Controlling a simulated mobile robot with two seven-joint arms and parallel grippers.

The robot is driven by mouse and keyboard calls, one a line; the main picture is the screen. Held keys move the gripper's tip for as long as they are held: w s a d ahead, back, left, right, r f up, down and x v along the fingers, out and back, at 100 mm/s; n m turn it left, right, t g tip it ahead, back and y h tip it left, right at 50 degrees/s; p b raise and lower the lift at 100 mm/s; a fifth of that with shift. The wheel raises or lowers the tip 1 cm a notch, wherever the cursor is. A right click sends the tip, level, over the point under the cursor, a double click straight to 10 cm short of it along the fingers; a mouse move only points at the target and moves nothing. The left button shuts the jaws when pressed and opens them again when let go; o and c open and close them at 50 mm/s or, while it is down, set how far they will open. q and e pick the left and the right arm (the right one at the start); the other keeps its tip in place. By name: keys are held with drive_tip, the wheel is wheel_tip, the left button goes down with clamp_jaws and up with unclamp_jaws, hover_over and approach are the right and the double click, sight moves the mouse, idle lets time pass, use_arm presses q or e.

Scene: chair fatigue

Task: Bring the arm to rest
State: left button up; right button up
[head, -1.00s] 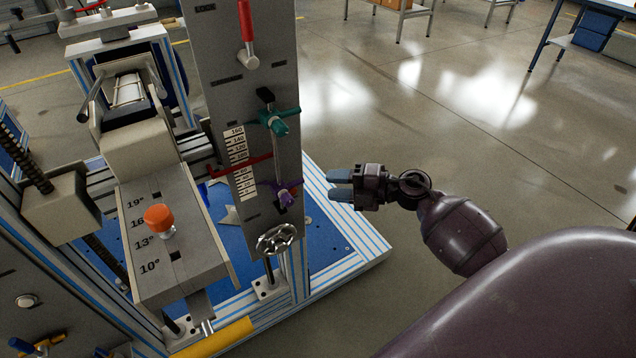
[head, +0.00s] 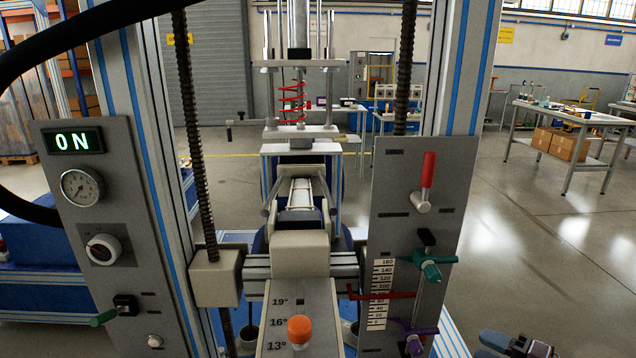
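My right gripper (head: 490,345) shows at the bottom right edge of the head view, partly cut off. Its bluish fingers point left, toward the right control panel (head: 385,228), and stand apart with nothing visible between them. It is to the right of the purple lever clamp (head: 414,340) and does not appear to touch it. Most of my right arm is below the picture. My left gripper is not in view.
The test machine fills the middle and left. Its right panel has a red handle (head: 428,170) and a green clamp (head: 432,268). An orange knob (head: 299,330) sits on the angled block.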

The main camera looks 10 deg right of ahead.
wheel_tip(320, 180, up, 4)
drive_tip(key=w+d+m+t+h, duration=0.2)
drive_tip(key=m+t+h, duration=0.2)
drive_tip(key=m+t, duration=0.15)
drive_tip(key=s+a+f+m+g+h+p, duration=0.1)
drive_tip(key=s+a+f+m+g+h, duration=0.2)
drive_tip(key=s, duration=0.9)
drive_tip(key=s+a+f+m+g+h+p, duration=0.2)
drive_tip(key=s+a+f+m, duration=0.6)
drive_tip(key=s+f+m, duration=0.4)
wheel_tip(320, 180, down, 2)
drive_tip(key=m+g+h, duration=0.1)
drive_tip(key=m+g, duration=0.1)
drive_tip(key=shift+a+m+g, duration=0.35)
drive_tip(key=shift+a, duration=0.05)
drive_tip(key=shift+f, duration=0.1)
